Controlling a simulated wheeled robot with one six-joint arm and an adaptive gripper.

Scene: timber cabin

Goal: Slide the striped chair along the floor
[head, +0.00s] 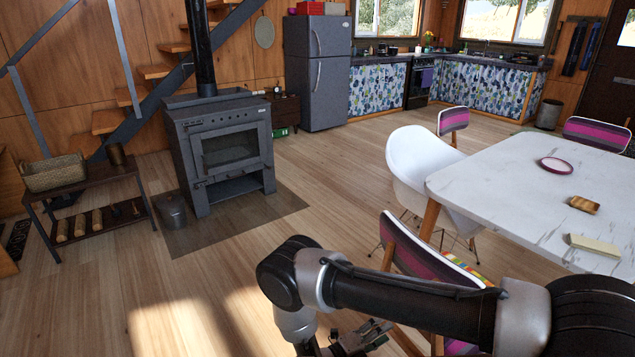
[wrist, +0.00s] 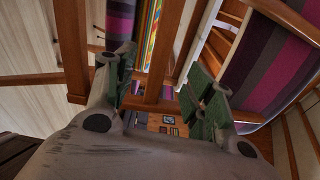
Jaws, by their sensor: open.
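The striped chair (head: 418,256), with a purple, pink and grey striped back and wooden legs, stands at the near side of the white table. My arm crosses in front of it and hides part of its seat and legs. My gripper (head: 366,338) is low beside the chair, at the bottom of the head view. In the wrist view my gripper (wrist: 163,82) is open, its two green-padded fingers apart. A wooden bar of the chair (wrist: 162,50) shows beyond and between the fingers; I cannot tell whether they touch it. Striped fabric (wrist: 275,62) shows at the right.
The white marble-look table (head: 480,170) is at the right. A white shell chair (head: 410,165) stands just behind the striped chair. A black stove (head: 222,150) and a low bench (head: 85,190) are at the left. The wooden floor between stove and chairs is clear.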

